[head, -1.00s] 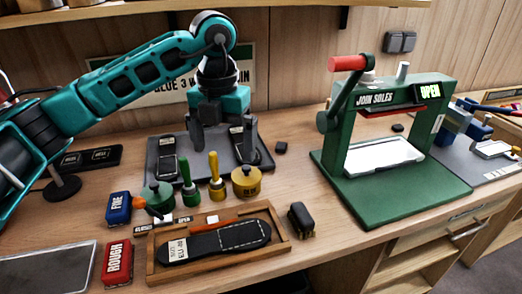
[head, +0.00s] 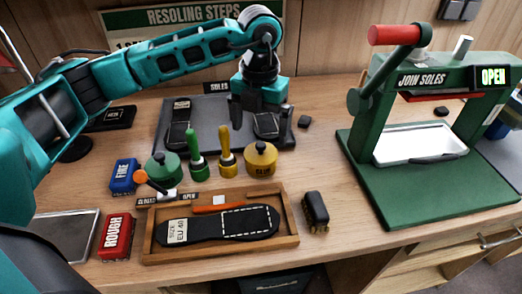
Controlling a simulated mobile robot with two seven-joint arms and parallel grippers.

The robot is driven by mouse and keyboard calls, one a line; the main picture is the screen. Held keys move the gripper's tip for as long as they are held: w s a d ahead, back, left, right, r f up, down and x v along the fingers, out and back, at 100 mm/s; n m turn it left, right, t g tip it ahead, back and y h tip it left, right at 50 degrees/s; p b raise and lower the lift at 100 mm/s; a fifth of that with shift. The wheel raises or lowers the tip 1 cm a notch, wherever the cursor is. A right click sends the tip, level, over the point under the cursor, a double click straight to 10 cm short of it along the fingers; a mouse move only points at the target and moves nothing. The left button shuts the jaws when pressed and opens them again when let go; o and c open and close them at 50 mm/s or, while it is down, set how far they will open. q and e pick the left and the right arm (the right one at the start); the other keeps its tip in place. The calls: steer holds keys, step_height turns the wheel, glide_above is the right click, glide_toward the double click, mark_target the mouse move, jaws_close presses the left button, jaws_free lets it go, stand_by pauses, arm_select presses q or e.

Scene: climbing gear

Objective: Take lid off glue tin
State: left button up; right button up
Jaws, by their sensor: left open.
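Two round lidded tins stand on the bench: a green tin (head: 163,169) and a yellow tin (head: 260,159). Both lids look seated, each with a small knob on top. I cannot read which one holds glue. A green-handled brush (head: 196,152) and a yellow-handled brush (head: 227,152) stand upright between them. My left gripper (head: 250,116) points down above the dark soles mat, behind and above the yellow tin. Its dark fingers are apart, nothing between them, and it touches neither tin. My right gripper is out of view.
A wooden tray (head: 290,215) with a dark sole lies in front of the tins. A blue block (head: 124,177), a red block (head: 116,237) and a black brush (head: 315,212) lie around it. A green press (head: 420,195) stands at right. Dark soles rest on the mat (head: 218,139).

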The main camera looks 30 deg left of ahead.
mark_target(261, 144)
arm_select(q)
steer(key=f, duration=0.5)
steer(key=shift+s+d+f, duration=0.1)
steer(key=shift+s+d, duration=0.05)
steer(key=shift+d, duration=0.05)
steer(key=c, duration=0.9)
step_height(261, 144, up, 20)
steer(key=shift+f+p, duration=0.1)
steer(key=shift+p, duration=0.3)
